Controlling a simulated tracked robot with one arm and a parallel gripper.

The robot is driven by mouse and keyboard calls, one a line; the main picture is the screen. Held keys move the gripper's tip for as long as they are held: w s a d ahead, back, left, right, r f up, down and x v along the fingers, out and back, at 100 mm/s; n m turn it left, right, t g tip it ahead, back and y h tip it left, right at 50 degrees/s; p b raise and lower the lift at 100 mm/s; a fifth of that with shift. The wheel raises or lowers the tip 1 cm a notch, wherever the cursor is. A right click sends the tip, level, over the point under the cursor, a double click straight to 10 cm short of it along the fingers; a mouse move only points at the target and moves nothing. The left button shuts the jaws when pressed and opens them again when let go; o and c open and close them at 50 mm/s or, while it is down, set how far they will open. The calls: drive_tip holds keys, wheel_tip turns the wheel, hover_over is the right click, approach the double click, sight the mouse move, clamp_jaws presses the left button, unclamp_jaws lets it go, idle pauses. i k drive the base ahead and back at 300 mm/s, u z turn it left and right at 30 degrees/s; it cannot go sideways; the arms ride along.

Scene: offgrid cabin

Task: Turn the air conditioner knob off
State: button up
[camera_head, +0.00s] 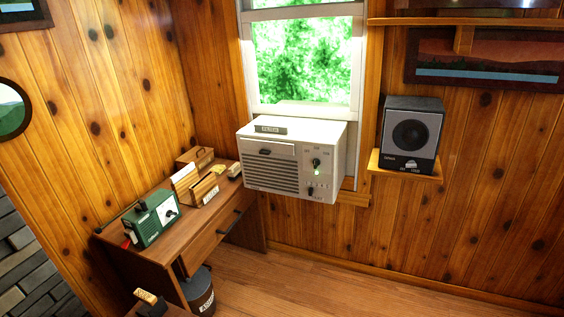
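A white air conditioner (270,175) sits in the lower part of the window, with its grille on the front. A dark knob (316,162) is at the upper right of its front panel. A second dark control (311,190) sits lower on the panel. Small labels are around the controls but too small to read. My gripper is not in view.
A wooden desk (215,225) stands left of the air conditioner, holding a green radio (151,218) and wooden boxes. A dark bin (199,290) is under it. The wooden floor (330,290) below the air conditioner is clear.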

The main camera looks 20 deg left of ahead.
sight(316, 162)
drive_tip(key=u, duration=0.15)
drive_tip(key=i, duration=1.2)
drive_tip(key=z, duration=0.4)
